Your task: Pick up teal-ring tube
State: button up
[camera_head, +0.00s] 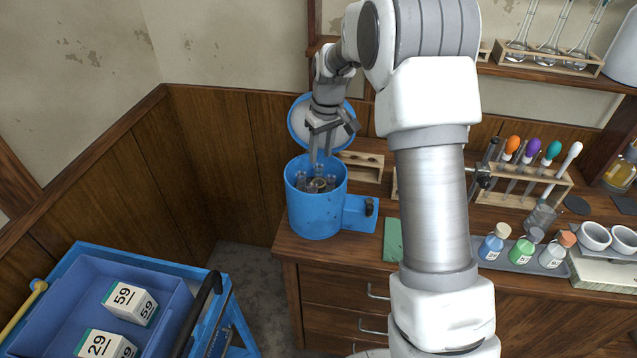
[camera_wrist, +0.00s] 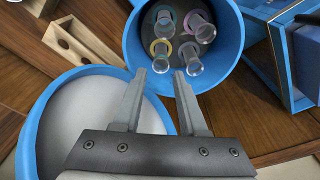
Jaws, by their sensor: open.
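Several clear tubes stand in the open blue centrifuge (camera_head: 316,214), which also shows in the wrist view (camera_wrist: 232,40). My gripper (camera_head: 321,160) is open and empty, pointing down over the centrifuge mouth.
The centrifuge lid (camera_head: 300,127) stands open behind my gripper. A wooden rack (camera_head: 362,172) stands just right of the centrifuge. A rack with colour-capped tubes (camera_head: 535,187) and a tray of bottles (camera_head: 520,262) are farther right. A blue cart (camera_head: 105,255) is at lower left.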

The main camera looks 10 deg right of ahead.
aim_at(319, 167)
jog(key=shift+w+a+f+p, duration=0.1)
jog(key=shift+f+p, duration=0.05)
jog(key=shift+f, duration=1.05)
jog(key=shift+w+a+f+p, duration=0.1)
jog(key=shift+w+f+p, duration=0.05)
jog(key=shift+f, duration=1)
jog(key=shift+w+a+f+p, duration=0.1)
jog(key=shift+f+p, duration=0.05)
jog(key=shift+f, duration=1.05)
jog(key=shift+c, duration=0.4)
grip_shut()
